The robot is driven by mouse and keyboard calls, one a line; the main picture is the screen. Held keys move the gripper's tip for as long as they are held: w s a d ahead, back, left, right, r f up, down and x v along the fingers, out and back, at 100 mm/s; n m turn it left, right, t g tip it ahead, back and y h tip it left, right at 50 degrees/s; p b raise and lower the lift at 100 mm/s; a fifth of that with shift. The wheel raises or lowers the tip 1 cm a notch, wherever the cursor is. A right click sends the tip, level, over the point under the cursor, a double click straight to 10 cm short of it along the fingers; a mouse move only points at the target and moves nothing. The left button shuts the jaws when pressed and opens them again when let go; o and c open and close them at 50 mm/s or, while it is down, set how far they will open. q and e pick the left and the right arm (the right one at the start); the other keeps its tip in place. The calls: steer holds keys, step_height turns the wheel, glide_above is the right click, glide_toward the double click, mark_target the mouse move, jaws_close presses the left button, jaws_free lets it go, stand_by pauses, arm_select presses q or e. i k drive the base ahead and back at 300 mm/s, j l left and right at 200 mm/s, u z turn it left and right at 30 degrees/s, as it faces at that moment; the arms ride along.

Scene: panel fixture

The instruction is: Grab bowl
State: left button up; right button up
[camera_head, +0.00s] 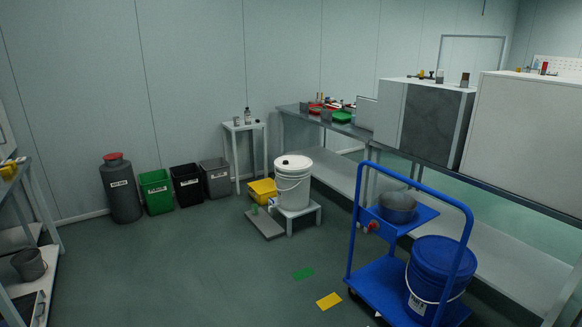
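A grey metal bowl (397,208), round and pot-like, sits upright on the small upper shelf (425,213) of a blue cart at the right. The cart's blue handle frame stands around and partly in front of this shelf. Neither of my grippers is in view. Nothing is seen touching the bowl.
A blue lidded bucket (437,277) stands on the cart's lower deck. Behind it is a long bench (490,215) with cabinets. A white bucket (293,185) sits on a low stool. Bins (157,192) line the back wall. The floor (190,265) at centre left is clear.

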mark_target(396, 208)
steer(key=i+z, duration=0.15)
steer(key=i, duration=0.7)
steer(key=i+j+z, duration=0.15)
steer(key=i, duration=0.65)
